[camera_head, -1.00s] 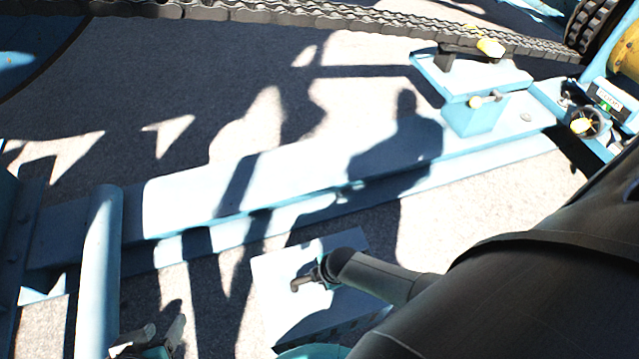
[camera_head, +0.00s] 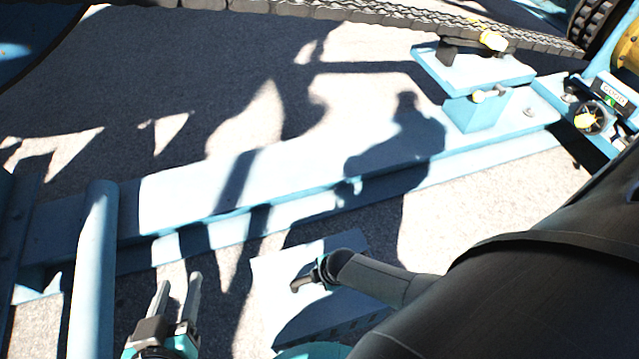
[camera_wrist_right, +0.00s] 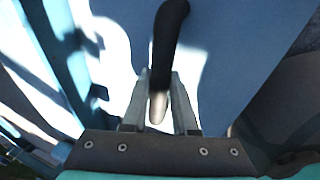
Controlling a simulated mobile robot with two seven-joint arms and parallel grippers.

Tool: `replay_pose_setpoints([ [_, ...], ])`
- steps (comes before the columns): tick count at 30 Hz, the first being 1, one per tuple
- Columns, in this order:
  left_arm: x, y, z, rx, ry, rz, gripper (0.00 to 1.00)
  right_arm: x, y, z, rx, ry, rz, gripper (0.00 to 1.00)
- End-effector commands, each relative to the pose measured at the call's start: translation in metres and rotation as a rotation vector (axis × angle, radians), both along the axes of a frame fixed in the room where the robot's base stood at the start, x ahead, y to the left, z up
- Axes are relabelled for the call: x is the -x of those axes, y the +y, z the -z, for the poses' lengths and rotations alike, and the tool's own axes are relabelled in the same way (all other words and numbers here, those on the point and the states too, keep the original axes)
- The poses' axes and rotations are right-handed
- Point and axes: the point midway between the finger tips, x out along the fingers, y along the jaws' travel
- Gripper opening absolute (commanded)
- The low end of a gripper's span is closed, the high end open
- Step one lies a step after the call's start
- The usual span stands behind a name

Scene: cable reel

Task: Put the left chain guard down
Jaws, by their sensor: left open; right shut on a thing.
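The left chain guard appears to be the flat pale blue-white panel (camera_head: 274,275) low in the middle of the head view. It fills much of the right wrist view as a blue surface (camera_wrist_right: 235,55). My right gripper (camera_wrist_right: 161,100) is shut on its dark bar-like handle (camera_wrist_right: 167,40), with a finger on each side. Whether the panel touches the ground cannot be told, and my dark right arm covers part of it. My left gripper (camera_head: 177,287) is open and empty at the lower left, its two fingers apart and pointing up, left of the panel.
A long blue beam (camera_head: 290,190) crosses behind the panel. A blue post (camera_head: 93,270) stands left of my left gripper. A heavy chain (camera_head: 380,15) runs along the top. A blue bracket (camera_head: 475,75) with yellow-ended fittings is at upper right. Sunlit ground shows around the panel.

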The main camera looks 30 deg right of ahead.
Motion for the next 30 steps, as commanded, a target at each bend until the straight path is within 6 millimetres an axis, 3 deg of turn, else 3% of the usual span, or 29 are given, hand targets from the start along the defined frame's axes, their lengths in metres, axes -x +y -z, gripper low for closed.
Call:
replay_pose_setpoints([
  [15, 0.004, -0.025, -0.015, 0.165, -0.26, 0.003, 0.5, -0.003, 0.001, 0.023, -0.002, -0.006, 0.001, 0.0],
  [30, 0.01, -0.03, -0.027, 0.237, -0.372, -0.006, 0.5, -0.003, 0.001, 0.03, -0.002, -0.007, 0.0, 0.0],
])
